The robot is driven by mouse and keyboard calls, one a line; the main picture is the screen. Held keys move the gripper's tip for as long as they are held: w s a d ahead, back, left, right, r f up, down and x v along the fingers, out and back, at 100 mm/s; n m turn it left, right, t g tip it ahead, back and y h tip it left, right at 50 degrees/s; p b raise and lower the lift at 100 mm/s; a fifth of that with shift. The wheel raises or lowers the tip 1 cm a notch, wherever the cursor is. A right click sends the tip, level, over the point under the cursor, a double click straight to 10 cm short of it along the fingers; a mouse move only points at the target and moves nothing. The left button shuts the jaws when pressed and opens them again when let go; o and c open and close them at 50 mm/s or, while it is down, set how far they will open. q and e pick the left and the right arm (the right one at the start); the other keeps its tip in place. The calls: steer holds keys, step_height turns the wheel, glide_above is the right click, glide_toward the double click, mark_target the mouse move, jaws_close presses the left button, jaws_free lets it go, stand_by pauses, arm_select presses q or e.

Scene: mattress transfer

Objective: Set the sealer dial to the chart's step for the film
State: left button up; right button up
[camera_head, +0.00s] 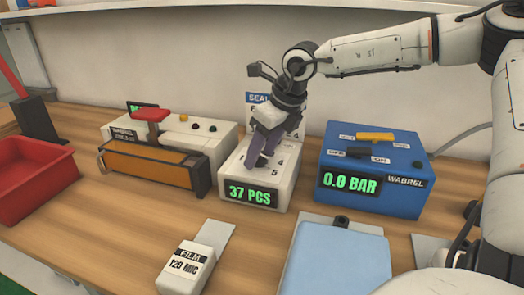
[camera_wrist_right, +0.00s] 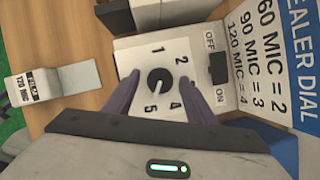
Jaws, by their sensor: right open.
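The sealer dial (camera_wrist_right: 158,81) is a small dark round knob on a white face, with step numbers 1, 2, 4 and 5 readable around it; its pointer is too small to read surely. My right gripper (camera_wrist_right: 158,88) is open, its purple fingers on either side of the dial, apart from it. In the head view the right gripper (camera_head: 262,150) hides the dial atop the white box (camera_head: 232,172). The chart (camera_wrist_right: 258,62) reads 60 MIC = 2, 90 MIC = 3, 120 MIC = 4. The film block (camera_head: 187,268) is labelled 120 MIC. The left gripper is out of view.
An OFF/ON switch (camera_wrist_right: 218,68) sits beside the dial face. The white box's display reads 37 PCS. A blue unit (camera_head: 405,163) showing 0.0 BAR stands right; an orange-fronted sealer (camera_head: 148,166) and red bin (camera_head: 30,178) stand left. A blue pad (camera_head: 335,262) lies in front.

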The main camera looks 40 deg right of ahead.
steer(key=c, duration=1)
steer(key=shift+c, duration=0.2)
steer(key=shift+n, duration=0.4)
steer(key=n+y, duration=0.1)
steer(key=n, duration=0.1)
steer(key=n+g, duration=0.1)
steer(key=n, duration=0.1)
steer(key=shift+d+y, duration=0.2)
steer(key=shift+y, duration=0.2)
steer(key=shift+w+d+n+g+y+b, duration=0.1)
steer(key=shift+n+g+y+b, duration=0.15)
steer(key=shift+n, duration=1)
steer(key=shift+w+n+g+y+b, duration=0.1)
steer(key=shift+n+g+y, duration=0.25)
steer(key=shift+n, duration=0.9)
steer(key=o, duration=1)
steer(key=shift+o, duration=0.2)
